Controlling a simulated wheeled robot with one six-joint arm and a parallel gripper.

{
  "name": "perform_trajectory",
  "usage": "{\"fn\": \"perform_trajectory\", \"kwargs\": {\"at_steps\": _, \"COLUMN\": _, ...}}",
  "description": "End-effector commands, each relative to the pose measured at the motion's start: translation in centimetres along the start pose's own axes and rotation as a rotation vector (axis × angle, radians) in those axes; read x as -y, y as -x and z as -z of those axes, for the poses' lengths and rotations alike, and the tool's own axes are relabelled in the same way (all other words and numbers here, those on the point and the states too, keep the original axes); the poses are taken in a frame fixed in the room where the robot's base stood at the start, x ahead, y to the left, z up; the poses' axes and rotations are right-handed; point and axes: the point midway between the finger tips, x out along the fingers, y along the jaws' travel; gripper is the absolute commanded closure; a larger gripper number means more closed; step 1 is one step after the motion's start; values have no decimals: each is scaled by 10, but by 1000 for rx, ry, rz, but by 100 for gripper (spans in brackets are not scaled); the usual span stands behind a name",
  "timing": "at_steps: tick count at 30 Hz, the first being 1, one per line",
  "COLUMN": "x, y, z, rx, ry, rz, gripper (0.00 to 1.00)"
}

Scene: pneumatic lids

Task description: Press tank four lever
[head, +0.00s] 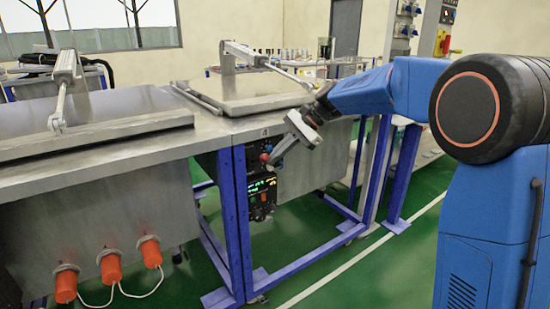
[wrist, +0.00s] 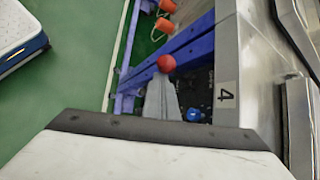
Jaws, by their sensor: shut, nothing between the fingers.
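The tank four lever shows as a red ball knob (head: 264,157) on the dark control panel below the number 4 label (head: 265,132). In the wrist view the red knob (wrist: 166,63) appears just past the fingertips, and the 4 label (wrist: 225,95) is to its right. My gripper (head: 274,161) is shut and empty, its tips close beside the knob. I cannot tell whether they touch it. In the wrist view my gripper (wrist: 161,80) points at the knob; the lever's shaft is hidden. A blue knob (wrist: 194,115) sits beside the fingers.
The tank's closed metal lid (head: 262,103) lies above the panel. A lit control box (head: 262,194) hangs below. Blue frame legs (head: 232,220) stand close to the panel. Several orange fittings (head: 110,265) stick out from the left tank. Green floor (head: 400,250) is open at right.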

Motion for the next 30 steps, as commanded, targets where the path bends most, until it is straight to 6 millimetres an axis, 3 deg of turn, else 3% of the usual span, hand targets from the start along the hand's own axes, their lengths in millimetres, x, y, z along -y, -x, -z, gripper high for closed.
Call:
{"fn": "perform_trajectory", "kwargs": {"at_steps": 10, "x": -4, "y": -14, "z": 38, "rx": -1, "ry": -2, "rz": 0, "gripper": 100}}
{"fn": "perform_trajectory", "kwargs": {"at_steps": 21, "x": 5, "y": 59, "z": 36, "rx": -2, "ry": 0, "rz": 1, "gripper": 100}}
{"fn": "perform_trajectory", "kwargs": {"at_steps": 30, "x": 8, "y": 82, "z": 36, "rx": 0, "ry": 0, "rz": -1, "gripper": 100}}
